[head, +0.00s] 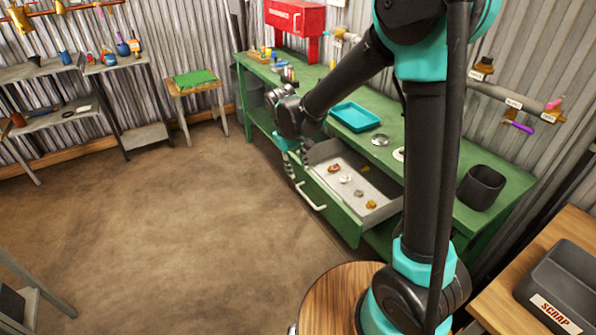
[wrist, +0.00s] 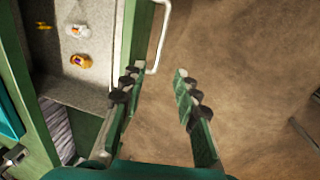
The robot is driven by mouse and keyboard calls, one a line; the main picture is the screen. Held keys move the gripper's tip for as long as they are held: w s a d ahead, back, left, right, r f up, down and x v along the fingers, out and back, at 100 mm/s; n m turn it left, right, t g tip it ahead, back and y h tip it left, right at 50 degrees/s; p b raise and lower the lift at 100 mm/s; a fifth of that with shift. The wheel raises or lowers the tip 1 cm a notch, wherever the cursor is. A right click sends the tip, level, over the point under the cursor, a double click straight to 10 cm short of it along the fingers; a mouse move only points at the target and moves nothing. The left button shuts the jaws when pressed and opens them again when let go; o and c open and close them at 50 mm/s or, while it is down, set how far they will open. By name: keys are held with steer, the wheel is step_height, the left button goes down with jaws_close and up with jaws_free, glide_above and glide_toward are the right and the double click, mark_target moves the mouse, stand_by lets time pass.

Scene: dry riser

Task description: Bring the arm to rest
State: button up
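My gripper (wrist: 158,84) is open in the wrist view, its two fingers apart with only brown floor between them. Its left finger lies close to the white handle (wrist: 158,38) of the open drawer in the picture; I cannot tell whether they touch. In the head view my arm reaches from the lower right up and over to the left, its wrist above the far end of the green drawer (head: 331,208). The fingers are partly hidden there.
The green workbench (head: 437,172) carries a teal tray (head: 355,117), a dark bin (head: 482,188) and a red box (head: 295,17). A grey scrap bin (head: 562,285) stands at the lower right. A stool with a green cloth (head: 195,79) stands beyond. The floor at left is clear.

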stand_by(0.3)
steer(key=s+d+r+m+t+y, duration=0.1)
steer(key=s+d+m, duration=0.35)
steer(key=d, duration=1.15)
steer(key=s+d+f+m+t, duration=0.2)
steer(key=s+d, duration=0.8)
steer(key=s, duration=0.1)
steer(key=shift+s+f+m+y, duration=0.25)
steer(key=shift+f+m+y, duration=0.05)
steer(key=shift+m+y, duration=0.1)
steer(key=shift+w+a, duration=0.1)
stand_by(0.9)
